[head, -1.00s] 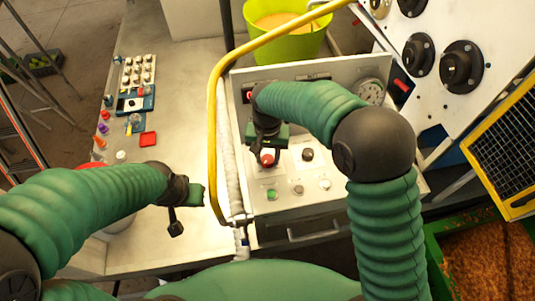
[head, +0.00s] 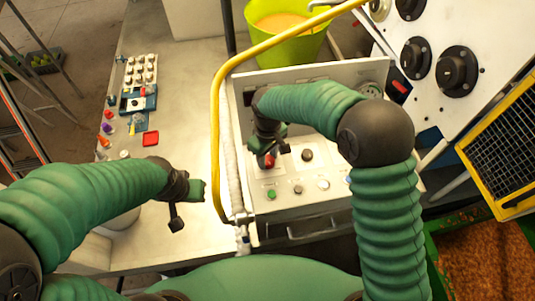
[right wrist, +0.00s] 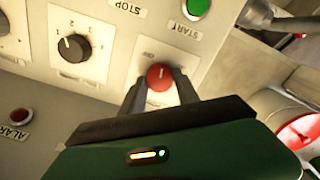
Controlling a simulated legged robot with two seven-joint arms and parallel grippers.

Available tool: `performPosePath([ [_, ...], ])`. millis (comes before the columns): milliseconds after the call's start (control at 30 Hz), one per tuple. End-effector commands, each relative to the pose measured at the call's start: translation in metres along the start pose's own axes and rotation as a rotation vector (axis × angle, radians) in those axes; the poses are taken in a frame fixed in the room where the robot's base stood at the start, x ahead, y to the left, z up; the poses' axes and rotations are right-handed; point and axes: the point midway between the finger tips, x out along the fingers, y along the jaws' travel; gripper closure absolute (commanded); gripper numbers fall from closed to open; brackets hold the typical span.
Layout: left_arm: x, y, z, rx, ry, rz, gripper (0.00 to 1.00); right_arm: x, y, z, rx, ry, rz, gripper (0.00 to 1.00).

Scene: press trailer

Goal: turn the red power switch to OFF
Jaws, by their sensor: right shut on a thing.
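The red power switch (head: 269,160) sits on the sloped face of the grey control box. In the right wrist view it is a round red knob (right wrist: 160,77) with a small pale mark, on a white plate with an upside-down label. My right gripper (right wrist: 160,82) is shut on it, with one dark finger on each side. In the head view the right gripper (head: 268,150) reaches down to the switch and partly hides it. My left gripper (head: 187,204) hangs over the grey table left of the box, apart from everything; its jaw opening is unclear.
A black selector knob (right wrist: 74,47), a green start button (right wrist: 195,8) and a red alarm button (right wrist: 20,116) are near the switch. A yellow pipe (head: 217,130) rises along the box's left side. Small items lie on the table (head: 190,100) at left.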

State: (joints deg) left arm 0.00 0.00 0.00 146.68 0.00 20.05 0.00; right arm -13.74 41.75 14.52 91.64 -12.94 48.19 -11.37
Motion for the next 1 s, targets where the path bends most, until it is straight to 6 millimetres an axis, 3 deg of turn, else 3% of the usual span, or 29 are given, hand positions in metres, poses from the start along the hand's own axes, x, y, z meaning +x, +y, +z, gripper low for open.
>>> performPosePath([
  [500, -0.016, 0.000, -0.004, 0.000, 0.000, 0.000, 1.00, -0.001, 0.001, 0.001, -0.437, -0.002, -0.001, 1.00],
  [1000, -0.020, 0.000, -0.005, 0.000, 0.000, 0.000, 1.00, 0.001, 0.001, 0.001, -0.605, -0.002, 0.000, 1.00],
])
